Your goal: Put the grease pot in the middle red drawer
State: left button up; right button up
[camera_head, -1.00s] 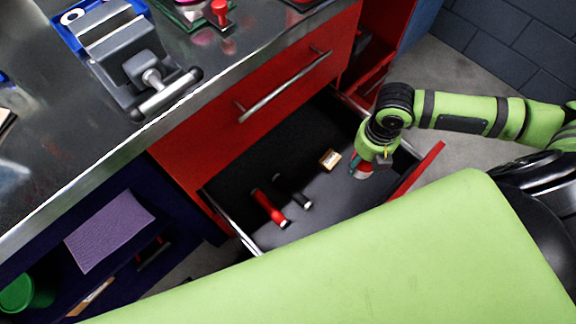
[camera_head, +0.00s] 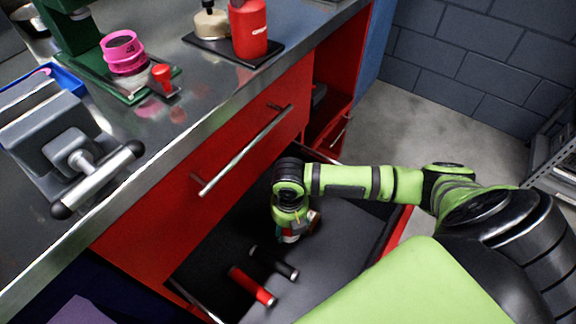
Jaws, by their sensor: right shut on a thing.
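The middle red drawer (camera_head: 338,246) is pulled open below a closed red drawer front (camera_head: 215,165), and its floor is dark. My right gripper (camera_head: 291,236) points down inside it, near the back. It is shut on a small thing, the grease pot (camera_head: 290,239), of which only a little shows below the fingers. I cannot tell whether the pot touches the drawer floor. My left gripper is not in view.
In the drawer lie a red-handled tool (camera_head: 252,286), a black-handled one (camera_head: 274,263) and a wooden block (camera_head: 314,220) half hidden behind my gripper. Free drawer floor lies right of the tools.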

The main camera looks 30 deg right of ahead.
notch_tip(320, 180, down, 3)
jog(key=shift+a+f+b, duration=0.1)
jog(key=shift+f+b, duration=0.05)
jog(key=shift+b, duration=0.4)
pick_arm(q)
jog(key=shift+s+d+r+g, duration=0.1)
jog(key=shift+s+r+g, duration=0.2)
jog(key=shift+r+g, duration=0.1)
pick_arm(e)
jog(key=shift+w+f, duration=0.1)
jog(key=shift+f, duration=0.35)
jog(key=shift+f, duration=0.15)
jog(key=o, duration=1.3)
jog(key=shift+r, duration=0.3)
pick_arm(q)
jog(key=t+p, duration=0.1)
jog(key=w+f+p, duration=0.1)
jog(key=p, duration=0.1)
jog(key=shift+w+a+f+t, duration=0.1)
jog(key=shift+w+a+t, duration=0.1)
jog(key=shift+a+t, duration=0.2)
pick_arm(e)
notch_tip(320, 180, up, 12)
jog(key=shift+f, duration=0.1)
